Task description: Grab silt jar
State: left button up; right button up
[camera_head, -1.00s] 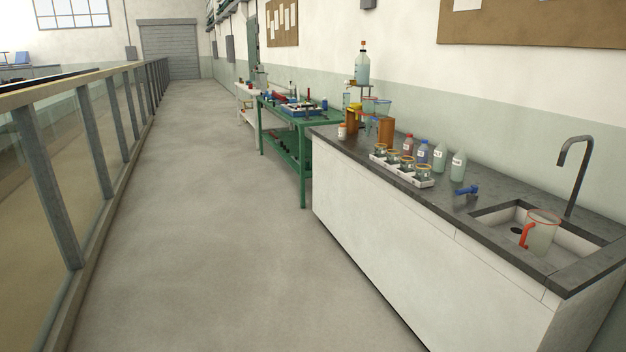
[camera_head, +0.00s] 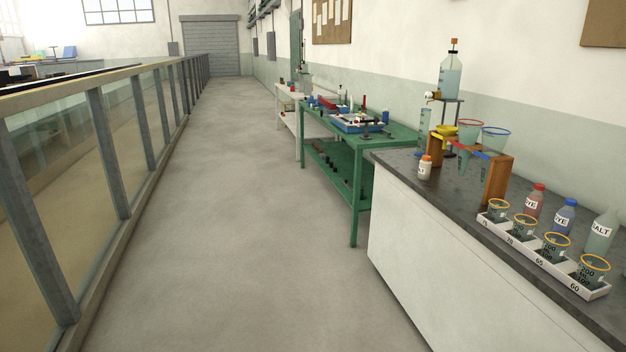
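No jar in view carries a label that I can read as silt. A small white jar with an orange lid (camera_head: 425,168) stands upright at the far left end of the dark counter (camera_head: 455,190); its label is too small to read. Neither of my grippers is in view.
A tray of beakers (camera_head: 495,224), a red-capped bottle (camera_head: 535,201), a blue-capped bottle (camera_head: 564,217) and a wooden funnel stand (camera_head: 496,180) are on the counter. A green table (camera_head: 400,134) stands beyond. The aisle floor (camera_head: 240,220) is clear beside the glass-sided flume (camera_head: 150,140).

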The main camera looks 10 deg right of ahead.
aim_at(425, 167)
jog(key=i+z, duration=0.1)
jog(key=i, duration=0.55)
jog(key=i+j+z, duration=0.1)
jog(key=i, duration=0.55)
jog(key=i+j+z, duration=0.1)
jog(key=i, duration=0.55)
jog(key=i+j+z, duration=0.15)
jog(key=i+z, duration=0.15)
jog(key=z, duration=0.15)
jog(key=i+j+z, duration=0.25)
jog(key=z, duration=0.15)
jog(key=i+j+z, duration=0.55)
jog(key=j+z, duration=0.2)
jog(key=z, duration=0.15)
jog(key=i+j+z, duration=0.1)
jog(key=j+z, duration=0.3)
